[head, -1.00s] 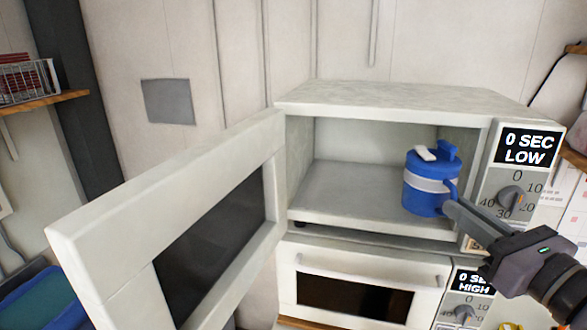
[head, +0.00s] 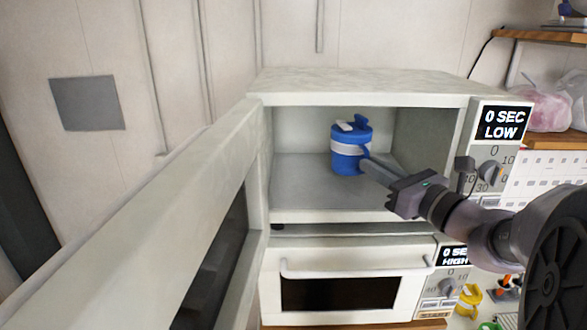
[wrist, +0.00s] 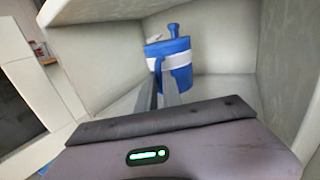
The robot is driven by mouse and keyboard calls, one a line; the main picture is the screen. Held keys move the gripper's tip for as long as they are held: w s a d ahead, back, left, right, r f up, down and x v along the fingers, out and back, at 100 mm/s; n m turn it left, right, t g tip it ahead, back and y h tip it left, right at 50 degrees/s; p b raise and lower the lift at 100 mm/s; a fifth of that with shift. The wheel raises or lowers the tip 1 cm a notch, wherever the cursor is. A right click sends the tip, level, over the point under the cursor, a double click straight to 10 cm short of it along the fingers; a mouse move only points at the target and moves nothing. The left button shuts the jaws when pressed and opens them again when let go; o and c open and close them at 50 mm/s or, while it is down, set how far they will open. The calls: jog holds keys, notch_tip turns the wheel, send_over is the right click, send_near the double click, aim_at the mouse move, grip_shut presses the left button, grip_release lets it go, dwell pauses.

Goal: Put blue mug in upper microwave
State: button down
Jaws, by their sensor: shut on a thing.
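The blue mug (head: 350,147) has a white band and a blue lid. My gripper (head: 369,168) reaches in from the right front and is shut on the mug's handle side. In the wrist view the mug (wrist: 174,68) is at the fingertips of my gripper (wrist: 165,92), with the cavity walls around it. I cannot tell whether the mug's base touches the cavity floor.
The upper microwave's door (head: 150,225) stands open at the left. The lower microwave (head: 350,258) is closed below. The control panel (head: 493,150) is close to my arm on the right. A shelf (head: 545,37) and plastic bags (head: 548,110) are at the far right.

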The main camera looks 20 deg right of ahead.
aim_at(353, 169)
jog(key=f, duration=0.3)
jog(key=shift+w+f, duration=0.2)
jog(key=shift+w, duration=0.05)
jog(key=shift+s, duration=0.1)
jog(key=shift+s+r, duration=0.1)
jog(key=c, duration=1.5)
grip_release()
jog(key=shift+f, duration=0.25)
